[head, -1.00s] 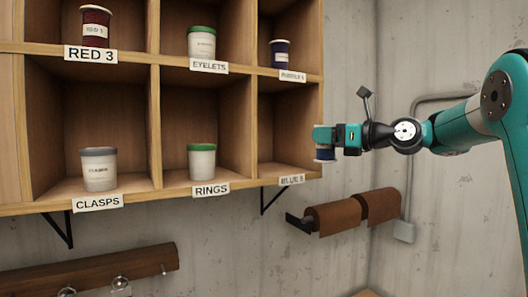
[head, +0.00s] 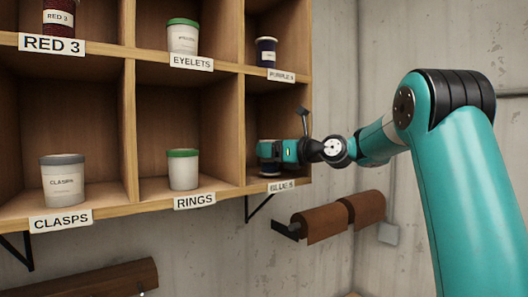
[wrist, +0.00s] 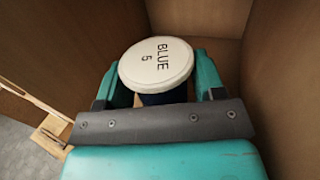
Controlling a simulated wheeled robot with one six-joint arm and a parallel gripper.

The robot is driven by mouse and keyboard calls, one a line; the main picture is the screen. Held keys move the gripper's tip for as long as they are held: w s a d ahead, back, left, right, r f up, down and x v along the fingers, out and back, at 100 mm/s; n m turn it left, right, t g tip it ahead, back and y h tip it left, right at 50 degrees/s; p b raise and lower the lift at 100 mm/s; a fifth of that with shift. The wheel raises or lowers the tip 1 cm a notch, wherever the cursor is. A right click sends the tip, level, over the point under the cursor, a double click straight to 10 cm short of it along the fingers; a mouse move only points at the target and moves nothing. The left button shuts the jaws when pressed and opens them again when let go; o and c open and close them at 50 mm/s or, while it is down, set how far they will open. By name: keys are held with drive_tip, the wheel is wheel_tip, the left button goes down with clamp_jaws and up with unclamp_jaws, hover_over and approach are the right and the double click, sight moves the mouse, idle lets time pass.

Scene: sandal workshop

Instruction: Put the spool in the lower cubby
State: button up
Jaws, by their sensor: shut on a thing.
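My gripper (head: 272,151) is inside the lower right cubby (head: 287,112), above the label "BLUE 5" (head: 281,187). It is shut on the spool (head: 269,172), whose lower end shows just below the fingers near the cubby floor. I cannot tell whether it touches the floor. In the wrist view the spool's round white top (wrist: 157,64), marked "BLUE 5", sits between the two teal fingers, with its dark blue body partly hidden beneath. It looks upright.
A purple-labelled spool (head: 266,52) stands in the cubby above. The rings tub (head: 183,170) and clasps tub (head: 63,180) stand in cubbies to the left. Wooden walls close around my gripper. Brown rolls (head: 323,222) hang on the wall below right.

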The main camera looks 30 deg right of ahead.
drive_tip(key=shift+w+a+f, duration=0.35)
drive_tip(key=shift+w+a, duration=0.1)
drive_tip(key=shift+a, duration=0.3)
drive_tip(key=shift+s+d, duration=0.15)
drive_tip(key=shift+s, duration=0.05)
drive_tip(key=shift+f, duration=0.1)
drive_tip(key=o, duration=1)
drive_tip(key=shift+o, duration=0.2)
drive_tip(key=shift+s+d+b, duration=0.2)
drive_tip(key=shift+b, duration=0.1)
drive_tip(key=b+v, duration=0.5)
drive_tip(key=v, duration=0.6)
drive_tip(key=shift+s+b, duration=0.25)
drive_tip(key=shift+b, duration=0.05)
drive_tip(key=shift+d, duration=0.1)
